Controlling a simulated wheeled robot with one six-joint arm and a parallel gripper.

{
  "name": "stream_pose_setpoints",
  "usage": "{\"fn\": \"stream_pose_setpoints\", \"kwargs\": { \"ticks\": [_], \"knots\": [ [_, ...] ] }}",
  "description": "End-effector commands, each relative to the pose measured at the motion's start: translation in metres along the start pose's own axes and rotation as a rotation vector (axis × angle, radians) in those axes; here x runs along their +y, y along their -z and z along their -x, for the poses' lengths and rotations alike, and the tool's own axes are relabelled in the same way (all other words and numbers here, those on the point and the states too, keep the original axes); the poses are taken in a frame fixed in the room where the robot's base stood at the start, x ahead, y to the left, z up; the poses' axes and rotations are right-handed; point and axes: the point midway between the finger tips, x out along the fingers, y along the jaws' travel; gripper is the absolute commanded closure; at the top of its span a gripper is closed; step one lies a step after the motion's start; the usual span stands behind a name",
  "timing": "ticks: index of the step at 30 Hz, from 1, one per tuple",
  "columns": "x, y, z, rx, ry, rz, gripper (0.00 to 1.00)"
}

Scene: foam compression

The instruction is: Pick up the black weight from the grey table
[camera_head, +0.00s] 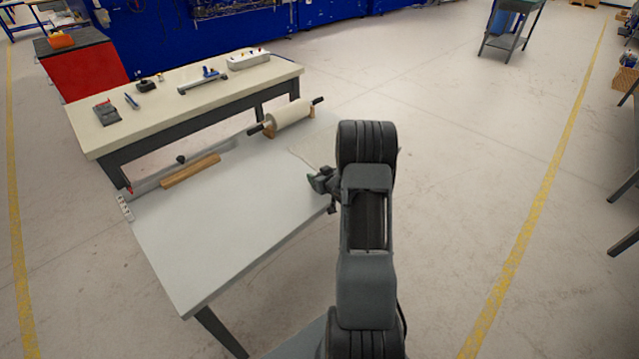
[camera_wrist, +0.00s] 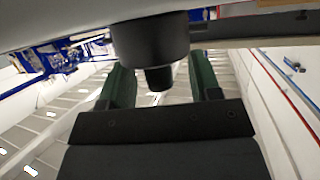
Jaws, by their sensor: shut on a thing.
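The black weight (camera_wrist: 150,45) is a dark cylinder with a narrower round knob at its lower end in the wrist view. The weight's body covers part of the fingers, so the exact contact is hidden. In the head view my gripper (camera_head: 322,182) is over the right edge of the grey table (camera_head: 215,230). I cannot clearly make out the weight there, nor its height above the tabletop.
A wooden bar (camera_head: 190,171) and a cream roller (camera_head: 290,114) on wooden supports lie along the table's far side. A small labelled strip (camera_head: 124,207) is at the left edge. A cream bench (camera_head: 150,108) with several tools stands behind. The table's front is clear.

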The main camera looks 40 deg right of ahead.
Motion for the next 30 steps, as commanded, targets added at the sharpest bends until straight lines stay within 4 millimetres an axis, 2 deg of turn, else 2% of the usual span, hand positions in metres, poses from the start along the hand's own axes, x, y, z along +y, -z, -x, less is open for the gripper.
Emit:
{"fn": "stream_pose_setpoints", "kwargs": {
  "ticks": [1, 13, 23, 26, 30],
  "knots": [
    [0.0, 0.0, 0.0, 0.0, 0.0, 0.0, 0.51],
    [0.0, 0.002, 0.0, 0.004, 0.0, 0.002, 0.88],
    [0.0, 0.005, 0.001, 0.004, 0.0, 0.002, 0.88],
    [0.001, 0.013, 0.004, 0.005, 0.0, 0.004, 0.88],
    [0.001, 0.033, 0.012, 0.008, -0.001, 0.005, 0.88]
  ]
}}
